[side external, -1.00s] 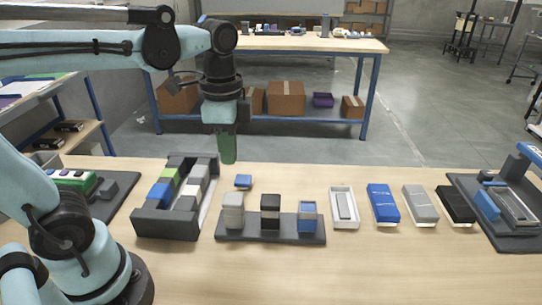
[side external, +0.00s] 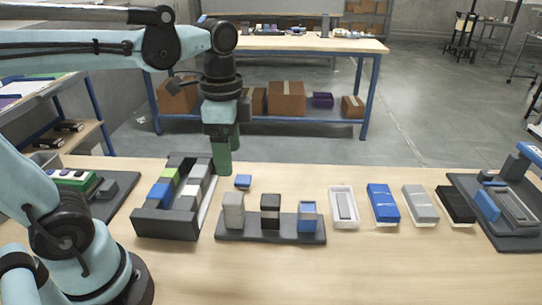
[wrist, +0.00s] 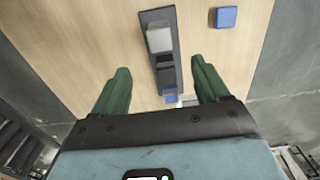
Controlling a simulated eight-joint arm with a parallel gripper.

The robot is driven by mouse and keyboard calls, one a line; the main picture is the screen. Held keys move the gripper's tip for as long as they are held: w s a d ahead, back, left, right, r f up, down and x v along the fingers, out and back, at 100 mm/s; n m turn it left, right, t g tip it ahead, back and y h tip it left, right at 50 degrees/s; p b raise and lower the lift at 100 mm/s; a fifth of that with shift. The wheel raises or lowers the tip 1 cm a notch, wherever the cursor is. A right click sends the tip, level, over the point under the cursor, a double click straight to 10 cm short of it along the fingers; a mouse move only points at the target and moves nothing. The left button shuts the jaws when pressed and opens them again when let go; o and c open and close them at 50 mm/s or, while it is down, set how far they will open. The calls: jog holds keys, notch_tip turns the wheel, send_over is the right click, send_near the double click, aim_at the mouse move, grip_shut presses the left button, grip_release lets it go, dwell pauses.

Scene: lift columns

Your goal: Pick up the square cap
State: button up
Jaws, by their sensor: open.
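The square cap appears to be the small blue square piece (side external: 243,182) lying loose on the table behind the dark stand. It also shows in the wrist view (wrist: 226,17), near the top edge, right of the stand. My gripper (side external: 229,160) points down with its green fingers apart and nothing between them. It is above the table, to the left of the blue cap in the side view. In the wrist view, the fingers (wrist: 160,68) frame the stand, and the cap lies beyond the right fingertip.
A dark stand (side external: 270,239) holds a grey, a black and a blue column in front of the cap. A dark tray (side external: 165,226) of coloured blocks stands to the left. A white tray (side external: 343,224) and several flat boxes sit to the right.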

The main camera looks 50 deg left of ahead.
send_over(243, 178)
notch_tip(243, 178, down, 5)
jog(key=shift+s+d+f, duration=0.1)
jog(key=shift+f, duration=5.8)
jog(key=shift+c, duration=0.4)
jog(key=c, duration=1)
jog(key=shift+r, duration=0.15)
jog(key=shift+c, duration=0.2)
